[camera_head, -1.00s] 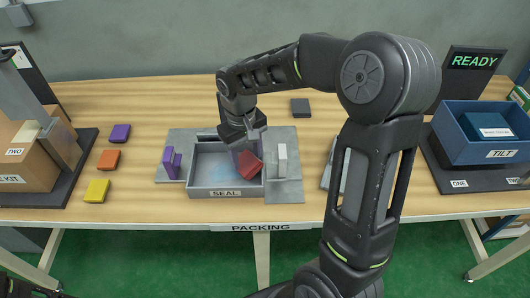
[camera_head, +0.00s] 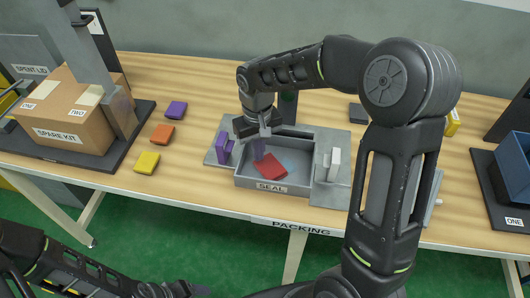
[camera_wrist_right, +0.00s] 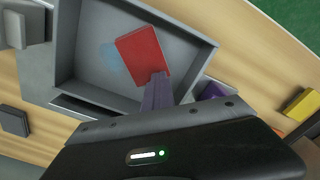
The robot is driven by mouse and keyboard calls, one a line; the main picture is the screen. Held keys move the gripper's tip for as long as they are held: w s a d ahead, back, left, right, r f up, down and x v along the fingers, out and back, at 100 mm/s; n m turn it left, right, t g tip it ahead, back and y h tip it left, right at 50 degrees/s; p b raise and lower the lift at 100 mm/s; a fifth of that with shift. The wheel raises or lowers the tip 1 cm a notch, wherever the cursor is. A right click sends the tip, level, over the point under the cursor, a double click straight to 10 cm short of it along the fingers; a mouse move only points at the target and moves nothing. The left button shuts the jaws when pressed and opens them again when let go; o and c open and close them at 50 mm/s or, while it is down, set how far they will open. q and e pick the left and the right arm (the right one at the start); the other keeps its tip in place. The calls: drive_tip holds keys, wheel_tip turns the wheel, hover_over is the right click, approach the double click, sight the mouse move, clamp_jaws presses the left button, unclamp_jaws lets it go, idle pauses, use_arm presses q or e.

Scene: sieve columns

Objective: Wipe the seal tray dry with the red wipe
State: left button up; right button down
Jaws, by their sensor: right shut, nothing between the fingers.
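The grey seal tray (camera_head: 301,191), labelled SEAL, sits on the bench. The red wipe (camera_head: 271,166) lies on its floor, and it also shows in the right wrist view (camera_wrist_right: 141,50). A pale blue patch (camera_wrist_right: 112,63) shows on the tray floor beside the wipe's edge. My right gripper (camera_head: 260,156) points down into the tray by the wipe. Its fingers look shut and empty, with their tips at the wipe's edge in the wrist view (camera_wrist_right: 158,78); I cannot tell if they touch it. My left arm shows at the lower left; its jaws are not clear.
A purple piece (camera_head: 224,147) stands left of the tray and a pale upright block (camera_head: 334,164) stands right of it. Purple (camera_head: 176,110), orange (camera_head: 163,134) and yellow (camera_head: 147,162) blocks lie further left, near a cardboard box (camera_head: 62,108). A blue bin (camera_head: 515,165) stands at the right.

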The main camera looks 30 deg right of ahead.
drive_tip(key=shift+w+a, duration=0.2)
drive_tip(key=shift+a, duration=0.05)
drive_tip(key=shift+r, duration=0.15)
drive_tip(key=shift+s+d, duration=0.1)
drive_tip(key=shift+s+d, duration=0.55)
drive_tip(key=shift+d, duration=0.2)
drive_tip(key=shift+s+d, duration=0.55)
drive_tip(key=shift+d, duration=0.15)
drive_tip(key=shift+d+r, duration=0.1)
drive_tip(key=shift+s+d+r, duration=0.1)
drive_tip(key=shift+s+d, duration=1.05)
drive_tip(key=shift+d, duration=0.25)
drive_tip(key=shift+d, duration=0.15)
drive_tip(key=shift+s+d+r+p, duration=0.1)
drive_tip(key=shift+s+d+p, duration=0.2)
drive_tip(key=shift+s+d, duration=0.95)
